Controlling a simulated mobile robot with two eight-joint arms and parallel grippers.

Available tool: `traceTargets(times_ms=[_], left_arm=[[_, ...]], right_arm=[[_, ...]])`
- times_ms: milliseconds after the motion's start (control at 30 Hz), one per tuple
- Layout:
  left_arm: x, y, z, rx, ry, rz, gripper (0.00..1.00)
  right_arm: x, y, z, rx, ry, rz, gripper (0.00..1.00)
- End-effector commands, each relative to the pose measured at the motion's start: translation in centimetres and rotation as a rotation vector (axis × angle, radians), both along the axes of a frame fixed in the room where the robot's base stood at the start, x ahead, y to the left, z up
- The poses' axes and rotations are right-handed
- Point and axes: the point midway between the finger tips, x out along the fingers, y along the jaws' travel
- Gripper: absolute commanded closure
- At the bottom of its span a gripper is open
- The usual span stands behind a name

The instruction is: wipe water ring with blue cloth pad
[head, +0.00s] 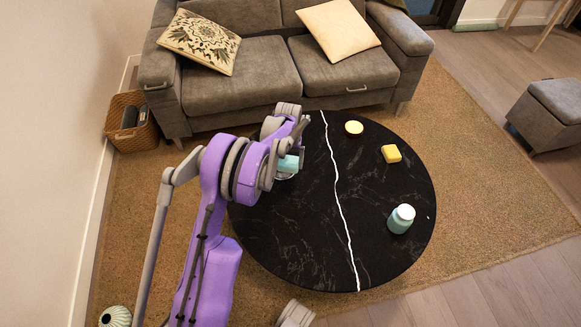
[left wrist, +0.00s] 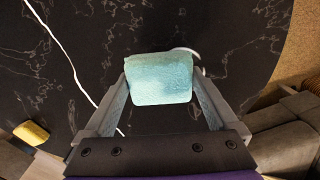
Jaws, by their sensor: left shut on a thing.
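The blue cloth pad (head: 289,163) is light teal and held over the left part of the round black table (head: 300,245). My left gripper (head: 287,166) is shut on it. In the left wrist view the pad (left wrist: 162,82) sits between the two grey fingers of the gripper (left wrist: 160,88). The water ring (left wrist: 186,50) shows as a pale curved line just beyond the pad, mostly hidden behind it. In the head view part of the ring (head: 284,177) shows beside the pad. I cannot tell whether the pad touches the table.
On the table's right side are a round yellow item (head: 354,127), a yellow block (head: 391,153) and a teal jar with a white lid (head: 401,219). A white vein crosses the tabletop. A grey sofa (head: 240,84) stands behind. The table's front middle is clear.

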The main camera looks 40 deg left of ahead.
Motion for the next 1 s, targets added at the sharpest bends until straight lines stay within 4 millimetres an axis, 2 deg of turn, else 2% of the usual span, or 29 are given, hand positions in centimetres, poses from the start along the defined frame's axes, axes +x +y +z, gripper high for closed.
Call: traceTargets(times_ms=[267,700,1000], left_arm=[[0.1,0.5,-1.0,0.0,-0.001,0.009,0.71],[0.1,0.4,-5.4,0.0,-0.001,0.007,0.71],[0.1,0.4,-5.9,0.001,-0.002,0.007,0.71]], right_arm=[[0.1,0.0,-0.9,0.0,0.003,0.0,0.0],[0.4,0.0,-3.6,0.0,0.012,0.0,0.0],[0.4,0.0,-3.8,0.0,0.012,0.0,0.0]])
